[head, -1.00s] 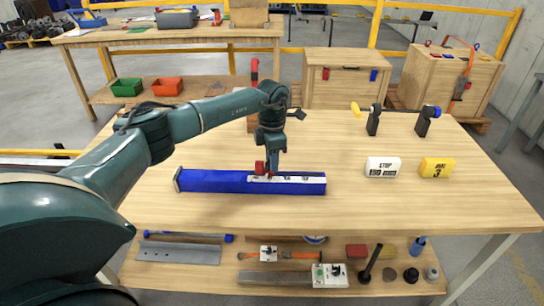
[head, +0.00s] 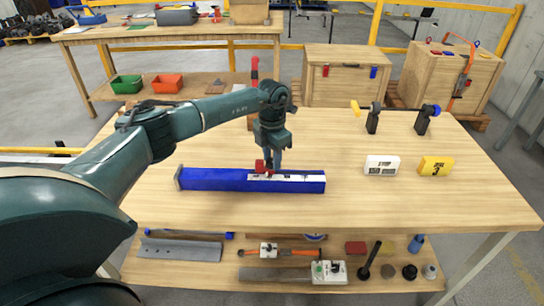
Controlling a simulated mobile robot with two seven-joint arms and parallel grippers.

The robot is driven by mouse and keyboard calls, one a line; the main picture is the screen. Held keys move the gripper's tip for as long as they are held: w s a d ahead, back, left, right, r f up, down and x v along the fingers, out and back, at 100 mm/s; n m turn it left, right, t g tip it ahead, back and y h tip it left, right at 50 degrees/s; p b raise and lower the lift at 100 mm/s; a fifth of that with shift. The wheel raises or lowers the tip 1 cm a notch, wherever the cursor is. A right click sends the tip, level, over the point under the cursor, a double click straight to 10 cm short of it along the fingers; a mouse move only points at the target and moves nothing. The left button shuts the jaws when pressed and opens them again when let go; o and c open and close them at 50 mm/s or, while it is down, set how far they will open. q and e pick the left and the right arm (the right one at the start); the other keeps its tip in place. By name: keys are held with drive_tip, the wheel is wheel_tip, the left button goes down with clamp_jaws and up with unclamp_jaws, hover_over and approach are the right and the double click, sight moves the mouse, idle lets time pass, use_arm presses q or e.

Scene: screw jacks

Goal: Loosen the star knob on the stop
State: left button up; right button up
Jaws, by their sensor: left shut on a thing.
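A long blue rail (head: 215,181) lies on the wooden table with a white scale strip (head: 305,177) along its right part. A red star knob (head: 261,167) shows on the stop at the rail's middle. My left gripper (head: 270,165) points down from above and is shut at the knob. Its fingers hide part of the knob, and the stop's body is mostly hidden behind them. My right gripper is not in view.
A white STOP block (head: 382,165) and a yellow block (head: 435,166) stand to the right. Two black stands, with a yellow handle (head: 372,119) and a blue knob (head: 427,119), are behind them. The table's front right is clear.

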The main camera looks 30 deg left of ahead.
use_arm(q)
drive_tip(key=o, duration=1)
drive_tip(key=shift+c, duration=0.2)
wheel_tip(320, 180, up, 13)
drive_tip(key=b, duration=0.1)
drive_tip(key=shift+o, duration=0.2)
drive_tip(key=shift+r, duration=0.1)
